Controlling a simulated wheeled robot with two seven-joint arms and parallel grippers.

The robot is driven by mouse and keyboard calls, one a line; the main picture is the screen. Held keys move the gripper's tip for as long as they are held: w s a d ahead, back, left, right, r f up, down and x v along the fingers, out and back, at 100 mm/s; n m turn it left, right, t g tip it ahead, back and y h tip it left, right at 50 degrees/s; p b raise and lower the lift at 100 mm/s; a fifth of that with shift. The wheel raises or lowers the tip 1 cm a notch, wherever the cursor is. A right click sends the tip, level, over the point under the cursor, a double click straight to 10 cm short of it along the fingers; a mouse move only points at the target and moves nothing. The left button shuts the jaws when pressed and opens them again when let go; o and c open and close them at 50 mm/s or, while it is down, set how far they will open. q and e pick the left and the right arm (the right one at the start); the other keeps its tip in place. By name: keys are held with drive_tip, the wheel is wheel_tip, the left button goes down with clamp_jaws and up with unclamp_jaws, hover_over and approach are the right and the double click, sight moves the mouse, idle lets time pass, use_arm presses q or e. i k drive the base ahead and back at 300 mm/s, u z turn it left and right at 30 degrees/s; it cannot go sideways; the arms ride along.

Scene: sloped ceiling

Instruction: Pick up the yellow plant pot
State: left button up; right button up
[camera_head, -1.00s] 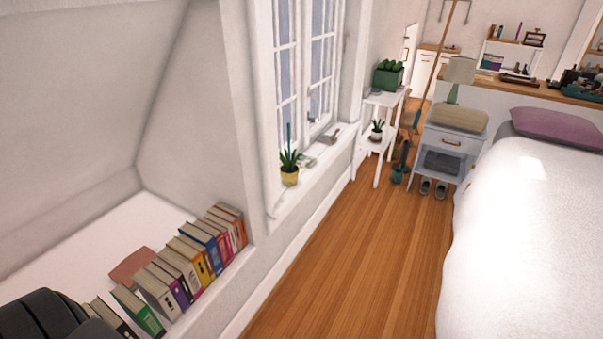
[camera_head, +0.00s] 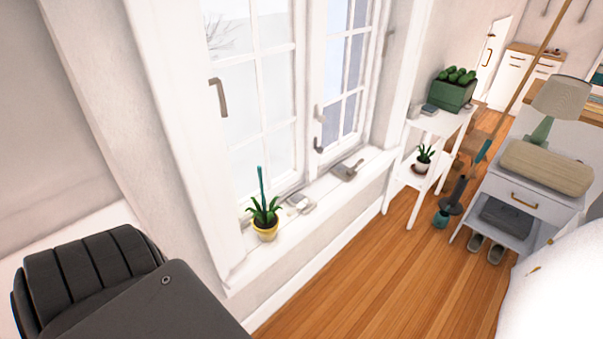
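The yellow plant pot (camera_head: 265,233) stands upright on the white window sill (camera_head: 318,207), near its left end. It holds a green spiky plant (camera_head: 264,214) with a thin teal stick rising from it. Dark grey parts of my own arm fill the lower left of the view, left of the pot and apart from it. Neither of my grippers shows in the view.
A white shelf stand (camera_head: 437,124) holds a green planter (camera_head: 452,93) and a small potted plant (camera_head: 424,158). A nightstand (camera_head: 520,208) and white bed (camera_head: 560,285) stand at right.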

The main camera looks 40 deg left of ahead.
sight(266, 225)
drive_tip(key=i, duration=1.55)
drive_tip(key=u, duration=2.9)
